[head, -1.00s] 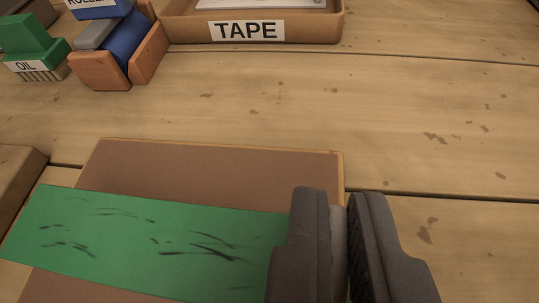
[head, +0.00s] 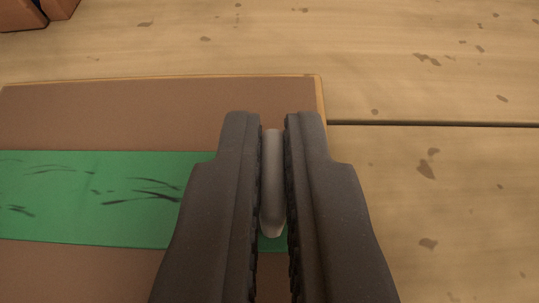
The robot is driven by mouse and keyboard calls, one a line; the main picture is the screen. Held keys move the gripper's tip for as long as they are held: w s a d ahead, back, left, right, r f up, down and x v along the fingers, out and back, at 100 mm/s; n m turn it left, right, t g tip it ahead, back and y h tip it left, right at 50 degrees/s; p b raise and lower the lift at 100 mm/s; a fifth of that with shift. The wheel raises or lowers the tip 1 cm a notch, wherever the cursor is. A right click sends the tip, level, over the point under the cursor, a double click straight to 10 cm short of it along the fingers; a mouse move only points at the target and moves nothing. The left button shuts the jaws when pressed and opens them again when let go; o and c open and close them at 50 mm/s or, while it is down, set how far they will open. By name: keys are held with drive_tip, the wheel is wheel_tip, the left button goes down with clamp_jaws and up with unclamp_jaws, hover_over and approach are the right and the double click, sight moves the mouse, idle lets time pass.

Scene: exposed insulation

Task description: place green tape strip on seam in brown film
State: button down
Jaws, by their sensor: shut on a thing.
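The green tape strip (head: 95,200), with dark streaks, runs left to right across the brown film (head: 150,112). Brown film shows above and below it; the strip's left end is outside the view. No seam shows; the strip may cover it. My gripper (head: 271,122) is over the strip's right end, near the film's right edge. Its dark fingers are shut on an upright pale grey piece (head: 272,180). A bit of green shows below this piece, between the fingers. I cannot tell whether the piece is fixed to the strip or whether the strip lies fully flat.
The film's panel lies on a worn wooden table (head: 440,200) with a dark plank gap (head: 440,123) to its right. Part of an orange-brown holder (head: 25,15) shows at the top left.

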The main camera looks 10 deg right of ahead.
drive_tip(key=shift+s+f, duration=0.15)
drive_tip(key=shift+f, duration=0.6)
drive_tip(key=c, duration=1.6)
unclamp_jaws()
drive_tip(key=shift+r, duration=0.1)
